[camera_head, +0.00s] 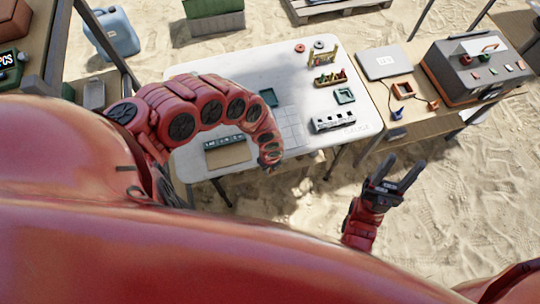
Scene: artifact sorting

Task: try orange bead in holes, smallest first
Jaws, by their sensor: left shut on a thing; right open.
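My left arm arches over the white table (290,65) and its wrist points down by the table's front edge. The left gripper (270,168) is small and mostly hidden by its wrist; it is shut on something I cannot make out. No orange bead can be told apart in this view. A long pale block (334,121) with dark marks, perhaps holes, lies near the table's right front, to the right of the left gripper. My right gripper (402,163) is open and empty, above the sand in front of the side table.
A laptop (383,62) and a grey machine (475,72) stand on the right-hand side table.

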